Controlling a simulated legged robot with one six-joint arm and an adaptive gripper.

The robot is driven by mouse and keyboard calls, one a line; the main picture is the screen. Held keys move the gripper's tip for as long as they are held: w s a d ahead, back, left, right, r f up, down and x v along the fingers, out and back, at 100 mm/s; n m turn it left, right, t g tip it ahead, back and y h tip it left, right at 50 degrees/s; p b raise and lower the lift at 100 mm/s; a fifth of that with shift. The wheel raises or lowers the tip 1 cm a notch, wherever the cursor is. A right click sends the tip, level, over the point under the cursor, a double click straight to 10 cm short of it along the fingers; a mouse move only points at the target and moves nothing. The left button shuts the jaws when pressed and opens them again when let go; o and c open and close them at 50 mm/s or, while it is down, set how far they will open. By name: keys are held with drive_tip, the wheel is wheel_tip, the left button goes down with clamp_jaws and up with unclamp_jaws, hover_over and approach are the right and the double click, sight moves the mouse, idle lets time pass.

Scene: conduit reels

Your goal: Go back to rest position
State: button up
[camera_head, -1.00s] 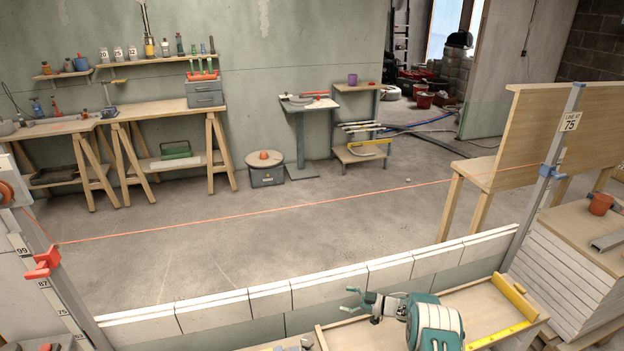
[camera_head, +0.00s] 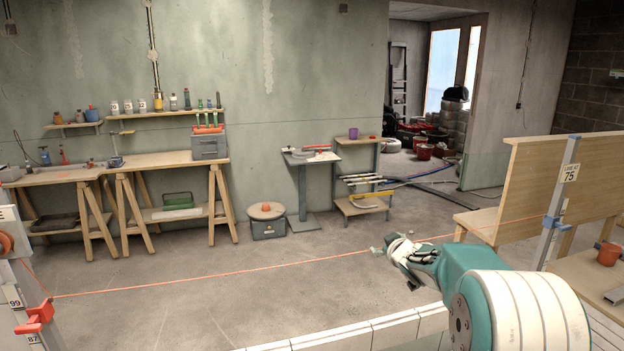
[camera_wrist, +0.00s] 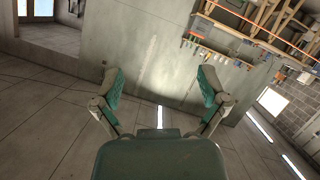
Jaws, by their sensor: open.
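My gripper (camera_head: 388,248) is raised in the right half of the head view, above the low white block wall (camera_head: 375,331) and in front of the bare floor. In the wrist view my gripper (camera_wrist: 160,85) has its two teal fingers spread wide with nothing between them. The wrist view is tilted and shows floor, wall and a shelf past the fingers. The orange string line (camera_head: 210,278) runs across the head view and passes close to my gripper in the picture; I cannot tell the gap in depth.
A blue clamp on the right post (camera_head: 562,195) and a red clamp (camera_head: 36,318) at left hold the string. A wooden bench (camera_head: 540,180) stands right, with a reddish pot (camera_head: 608,254) near it. Workbenches (camera_head: 130,163) line the back wall. The middle floor is clear.

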drive_tip(key=s+r+m+g+h, duration=0.2)
drive_tip(key=s+r+m, duration=0.15)
drive_tip(key=s, duration=0.75)
drive_tip(key=s+r+m+g+h, duration=0.15)
drive_tip(key=s+r, duration=0.35)
drive_tip(key=s, duration=0.6)
drive_tip(key=s+a+f+g, duration=0.2)
drive_tip(key=s+f, duration=0.1)
drive_tip(key=s, duration=0.9)
drive_tip(key=s+a+f+m+g+y, duration=0.1)
drive_tip(key=s+a+f+g, duration=0.1)
drive_tip(key=s, duration=1.1)
drive_tip(key=shift+s+f+m+g, duration=0.3)
drive_tip(key=shift+f+g, duration=0.15)
drive_tip(key=shift+f, duration=0.15)
drive_tip(key=shift+w+a+y, duration=0.1)
drive_tip(key=shift+y, duration=0.15)
